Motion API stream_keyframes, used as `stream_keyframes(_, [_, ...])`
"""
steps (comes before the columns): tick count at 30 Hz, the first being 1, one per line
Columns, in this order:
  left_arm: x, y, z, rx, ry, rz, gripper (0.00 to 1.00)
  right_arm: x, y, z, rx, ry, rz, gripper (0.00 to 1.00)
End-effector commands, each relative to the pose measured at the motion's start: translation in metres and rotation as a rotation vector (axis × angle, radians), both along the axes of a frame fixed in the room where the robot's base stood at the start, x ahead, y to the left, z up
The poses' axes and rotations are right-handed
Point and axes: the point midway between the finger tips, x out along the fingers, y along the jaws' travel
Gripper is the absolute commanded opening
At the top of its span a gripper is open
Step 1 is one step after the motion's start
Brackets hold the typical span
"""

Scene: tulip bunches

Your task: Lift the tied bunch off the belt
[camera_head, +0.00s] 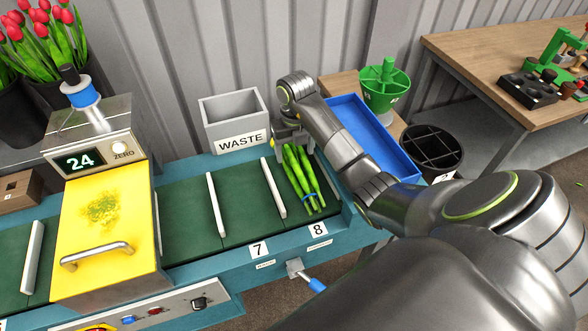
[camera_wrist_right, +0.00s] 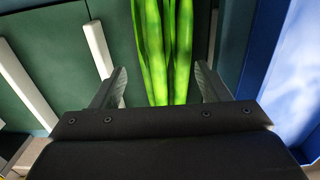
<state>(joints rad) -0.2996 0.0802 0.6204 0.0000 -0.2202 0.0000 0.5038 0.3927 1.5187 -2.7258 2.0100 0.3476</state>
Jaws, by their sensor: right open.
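The tied bunch (camera_head: 302,178) is a sheaf of green stems with a blue band around it near its front end. It lies lengthwise on the dark green belt (camera_head: 240,180) in the section by label 8. My right gripper (camera_head: 290,140) is low over the bunch's far end, its fingers pointing down. In the right wrist view the open fingers (camera_wrist_right: 162,84) stand on either side of the stems (camera_wrist_right: 165,45), with a gap on each side. No flower heads show on the bunch; its far end is hidden by the gripper. My left gripper is not in view.
White dividers (camera_head: 273,188) split the belt. A grey WASTE bin (camera_head: 240,137) stands behind it. A blue tray (camera_head: 375,138) lies just right of the belt end. A black divided bucket (camera_head: 432,150) and a green pot (camera_head: 380,90) are further right; a yellow-lidded machine (camera_head: 108,235) is left.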

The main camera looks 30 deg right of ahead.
Motion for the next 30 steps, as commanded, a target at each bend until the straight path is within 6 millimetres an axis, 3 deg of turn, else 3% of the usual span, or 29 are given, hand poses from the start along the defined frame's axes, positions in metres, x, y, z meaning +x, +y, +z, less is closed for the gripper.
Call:
stream_keyframes(5, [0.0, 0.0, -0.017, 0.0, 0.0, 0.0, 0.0, 0.0, 0.002, -0.018, 0.0, 0.0, 0.0, 0.69])
stream_keyframes(12, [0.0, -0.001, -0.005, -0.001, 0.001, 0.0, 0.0, 0.0, 0.003, -0.045, 0.002, 0.003, -0.001, 0.69])
stream_keyframes(21, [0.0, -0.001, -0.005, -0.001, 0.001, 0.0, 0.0, 0.0, 0.003, -0.051, 0.0, 0.0, 0.0, 0.69])
stream_keyframes(30, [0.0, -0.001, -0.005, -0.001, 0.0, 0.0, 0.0, 0.0, 0.003, -0.051, 0.0, 0.0, 0.0, 0.3])
